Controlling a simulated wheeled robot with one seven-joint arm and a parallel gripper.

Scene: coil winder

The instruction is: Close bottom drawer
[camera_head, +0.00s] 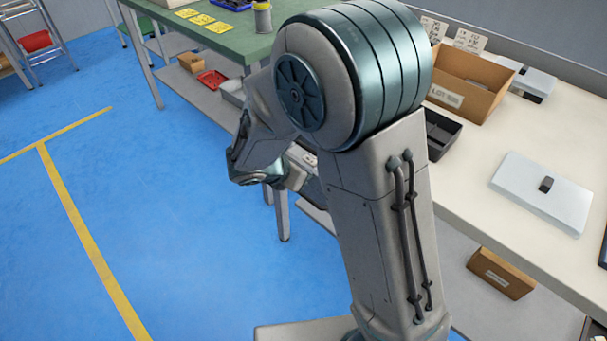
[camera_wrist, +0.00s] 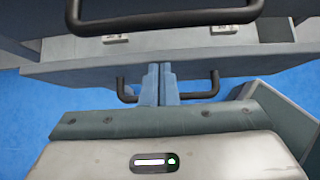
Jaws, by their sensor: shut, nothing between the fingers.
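In the wrist view, a grey drawer front (camera_wrist: 258,66) with a black bar handle (camera_wrist: 212,88) lies across the picture beyond my gripper. The drawer appears pulled out, with a strip of grey surface showing behind its top edge. Above it is another black handle (camera_wrist: 165,22) on a darker unit. My gripper (camera_wrist: 160,70) is shut and empty, its blue-grey fingers together in front of the middle of the lower handle. Whether the fingertips touch the drawer front, I cannot tell. In the head view my arm hides the drawers and the fingers.
A green table (camera_head: 235,42) stands at the back, with a lower shelf holding a red tray (camera_head: 212,79). A white bench (camera_head: 465,180) on the right carries a cardboard box (camera_head: 465,85) and a grey case (camera_head: 543,190). Blue floor at the left is clear. A grey panel (camera_wrist: 285,120) is right of my gripper.

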